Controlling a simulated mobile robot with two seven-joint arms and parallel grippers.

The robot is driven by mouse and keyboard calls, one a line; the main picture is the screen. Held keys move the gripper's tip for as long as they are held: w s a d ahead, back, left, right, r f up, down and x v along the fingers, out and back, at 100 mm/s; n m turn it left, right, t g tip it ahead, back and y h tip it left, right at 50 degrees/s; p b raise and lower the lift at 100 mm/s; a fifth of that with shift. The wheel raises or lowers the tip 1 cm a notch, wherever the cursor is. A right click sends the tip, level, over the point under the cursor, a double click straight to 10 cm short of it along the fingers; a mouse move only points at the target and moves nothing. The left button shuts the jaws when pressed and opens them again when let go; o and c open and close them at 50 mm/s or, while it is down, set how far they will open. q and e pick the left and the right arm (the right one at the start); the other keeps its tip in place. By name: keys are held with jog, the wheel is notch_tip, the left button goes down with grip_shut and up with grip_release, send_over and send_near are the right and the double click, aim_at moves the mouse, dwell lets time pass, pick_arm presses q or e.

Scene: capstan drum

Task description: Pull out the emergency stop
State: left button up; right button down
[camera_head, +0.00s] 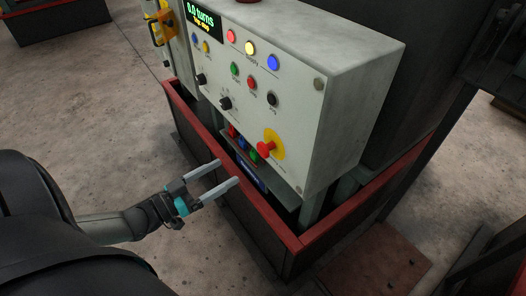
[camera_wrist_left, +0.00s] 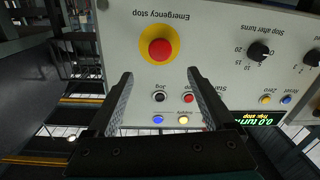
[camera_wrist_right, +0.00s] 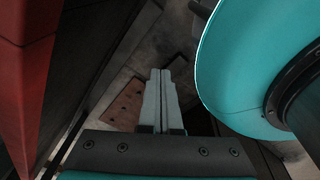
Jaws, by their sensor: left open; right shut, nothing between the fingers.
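The emergency stop is a red mushroom button (camera_head: 266,149) on a yellow disc, low on the right of the pale control panel's front. It also shows in the left wrist view (camera_wrist_left: 160,49), upside down, with its label above it. My left gripper (camera_head: 224,172) is open and empty, to the left of and below the button in the head view, apart from it. In the left wrist view its fingers (camera_wrist_left: 160,80) point toward the panel, and the button lies beyond and between the tips. My right gripper (camera_wrist_right: 161,75) is shut and empty; it shows only in its own wrist view, away from the panel.
The panel (camera_head: 306,118) also carries several small buttons, black knobs, lamps and a display (camera_head: 203,20) reading 0.0 turns. A red-topped low wall (camera_head: 240,190) runs around the machine's base, below the panel. A brown plate (camera_head: 375,266) lies on the floor at the lower right.

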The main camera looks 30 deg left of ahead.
aim_at(260, 151)
pick_arm(q)
jog(key=b+x, duration=0.2)
jog(key=x, duration=0.7)
jog(key=shift+a+f+b, duration=0.1)
jog(key=shift+b, duration=0.2)
jog(key=x, duration=0.2)
jog(key=shift+w+b, duration=0.4)
jog(key=shift+x, duration=0.95)
pick_arm(e)
jog(key=w+a+f, duration=0.1)
jog(key=w, duration=0.6)
jog(key=shift+a+t, duration=0.25)
jog(key=shift+t, duration=0.05)
jog(key=shift+f, duration=0.1)
pick_arm(q)
grip_shut()
jog(key=shift+s, duration=0.1)
